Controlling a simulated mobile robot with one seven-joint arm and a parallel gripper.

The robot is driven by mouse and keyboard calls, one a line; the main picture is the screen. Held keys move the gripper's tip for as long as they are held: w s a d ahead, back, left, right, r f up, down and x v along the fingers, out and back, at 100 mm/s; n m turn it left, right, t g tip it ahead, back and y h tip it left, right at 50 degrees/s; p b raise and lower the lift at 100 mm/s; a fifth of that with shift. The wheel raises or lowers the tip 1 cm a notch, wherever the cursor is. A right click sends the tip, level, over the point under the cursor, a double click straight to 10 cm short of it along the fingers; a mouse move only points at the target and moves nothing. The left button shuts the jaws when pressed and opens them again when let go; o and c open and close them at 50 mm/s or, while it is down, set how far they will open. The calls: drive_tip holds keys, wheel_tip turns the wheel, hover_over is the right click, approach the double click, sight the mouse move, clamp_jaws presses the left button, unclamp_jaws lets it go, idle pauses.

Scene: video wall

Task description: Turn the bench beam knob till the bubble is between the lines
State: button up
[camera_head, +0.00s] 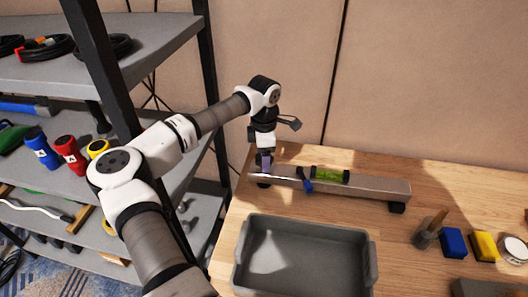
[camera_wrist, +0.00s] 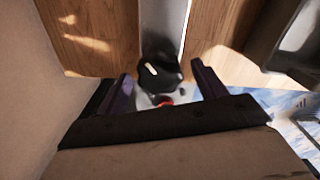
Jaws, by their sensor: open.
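The grey bench beam (camera_head: 375,187) lies along the back of the wooden bench; it also shows in the wrist view (camera_wrist: 163,25). A green level vial (camera_head: 331,175) with dark ends sits on top of it. The bubble and lines are too small to tell apart. The black knob (camera_wrist: 158,74) with a white mark is at the beam's end in the wrist view. My gripper (camera_head: 264,162) points down at the beam's left end. Its dark fingers (camera_wrist: 162,80) are open, one on each side of the knob. I cannot tell whether they touch it. The knob is hidden in the head view.
A blue clip (camera_head: 307,185) is on the beam near the vial. An empty grey tray (camera_head: 305,226) stands in front. A shelf rack (camera_head: 150,38) stands left; the wall is close behind.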

drive_tip(key=c, duration=1)
drive_tip(key=shift+o, duration=0.2)
drive_tip(key=shift+f+m+b, duration=0.15)
drive_tip(key=shift+m+b, duration=0.15)
drive_tip(key=shift+b, duration=0.05)
